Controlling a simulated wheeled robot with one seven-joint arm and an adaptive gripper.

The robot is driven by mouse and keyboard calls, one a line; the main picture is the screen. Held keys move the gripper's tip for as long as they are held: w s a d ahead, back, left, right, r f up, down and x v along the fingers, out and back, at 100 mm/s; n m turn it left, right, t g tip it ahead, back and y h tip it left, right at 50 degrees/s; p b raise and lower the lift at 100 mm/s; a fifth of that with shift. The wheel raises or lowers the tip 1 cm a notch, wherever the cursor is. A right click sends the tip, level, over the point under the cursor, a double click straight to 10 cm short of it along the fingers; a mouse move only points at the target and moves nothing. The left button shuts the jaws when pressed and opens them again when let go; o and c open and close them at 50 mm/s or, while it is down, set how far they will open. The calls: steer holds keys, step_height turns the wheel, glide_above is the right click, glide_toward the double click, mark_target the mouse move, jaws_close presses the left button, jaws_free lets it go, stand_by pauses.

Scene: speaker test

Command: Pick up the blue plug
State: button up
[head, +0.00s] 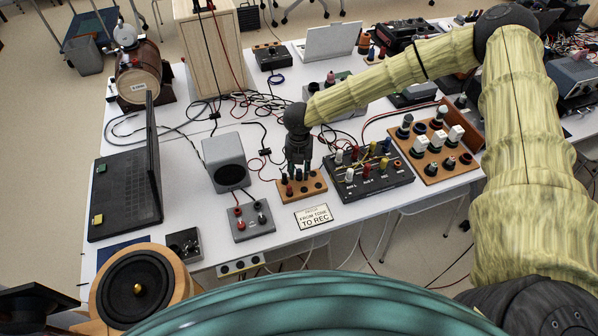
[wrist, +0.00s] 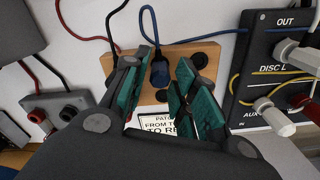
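The blue plug (wrist: 159,73) is dark blue with a blue cable and stands upright in the wooden socket block (wrist: 205,58). In the head view my gripper (head: 298,163) points down just over the wooden block (head: 316,185). The blue plug is hard to make out there, close to the fingers. I cannot tell whether the left finger touches it.
A sign card (head: 313,216) lies in front of the block. A black patch panel (head: 390,188) with several plugs stands close on the right. A grey box with red and black jacks (head: 250,224) and a grey speaker (head: 222,150) are on the left. Loose cables lie behind.

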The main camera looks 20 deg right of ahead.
steer(key=shift+f, duration=0.35)
jaws_close()
steer(key=shift+r, duration=0.1)
steer(key=shift+r+b, duration=0.55)
steer(key=shift+r, duration=0.15)
steer(key=shift+r+b, duration=0.5)
steer(key=shift+r, duration=0.45)
steer(key=s+a+r+b, duration=0.1)
steer(key=s+a+b, duration=0.3)
steer(key=s, duration=1)
steer(key=a, duration=0.3)
steer(key=shift+a+r+b, duration=0.3)
steer(key=shift+b, duration=0.1)
